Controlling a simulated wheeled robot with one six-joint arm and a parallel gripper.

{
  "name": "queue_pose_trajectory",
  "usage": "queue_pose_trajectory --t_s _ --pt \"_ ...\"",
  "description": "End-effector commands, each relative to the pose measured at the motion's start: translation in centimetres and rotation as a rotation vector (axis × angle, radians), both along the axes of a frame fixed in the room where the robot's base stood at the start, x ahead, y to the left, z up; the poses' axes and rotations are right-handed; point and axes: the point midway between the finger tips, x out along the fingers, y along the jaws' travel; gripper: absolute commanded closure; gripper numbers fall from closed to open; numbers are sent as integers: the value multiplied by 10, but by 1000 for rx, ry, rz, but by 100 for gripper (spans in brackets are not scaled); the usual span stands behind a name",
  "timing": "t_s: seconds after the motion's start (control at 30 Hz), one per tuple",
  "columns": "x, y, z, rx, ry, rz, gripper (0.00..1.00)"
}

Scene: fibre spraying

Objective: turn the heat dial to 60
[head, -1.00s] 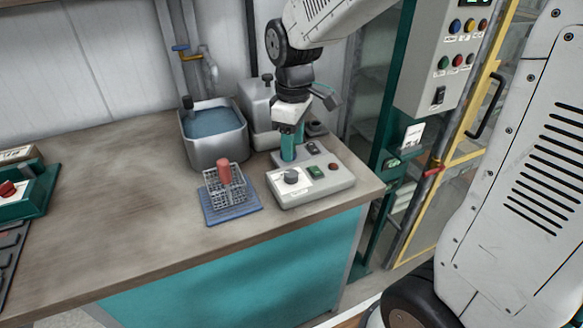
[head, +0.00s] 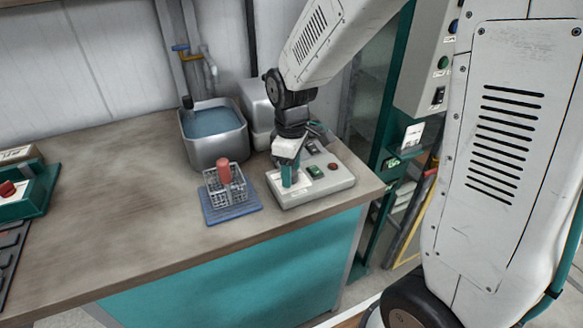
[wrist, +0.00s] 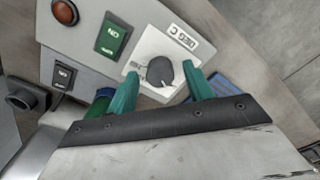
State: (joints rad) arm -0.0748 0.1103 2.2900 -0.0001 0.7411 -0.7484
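The heat dial (wrist: 160,71) is a dark grey round knob on a white plate marked "DEG C" in the wrist view. It sits on the light grey control box (head: 325,190) at the right of the bench, where my gripper hides it in the head view. My gripper (wrist: 160,78) has its two teal fingers apart, one on each side of the dial. A gap shows between the fingers and the knob, so it is not gripped. In the head view, my gripper (head: 287,182) points down over the box's left part. The dial's numbers are too small to read.
The box also carries a green switch (wrist: 112,37), a red button (wrist: 65,12) and a black rocker switch (wrist: 64,75). A wire rack (head: 225,188) with a red-handled piece stands on a blue mat left of the box. A metal water basin (head: 215,150) stands behind.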

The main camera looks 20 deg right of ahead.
Motion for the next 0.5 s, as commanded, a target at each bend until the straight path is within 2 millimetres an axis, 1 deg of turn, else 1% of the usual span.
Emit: queue_pose_trajectory --t_s 0.03,0.13,0.17,0.5 --pt "0 0 0 0 0 0 62" --pt "0 0 0 0 0 0 90" --pt "0 0 0 0 0 0 93" --pt "0 0 0 0 0 -40 93"
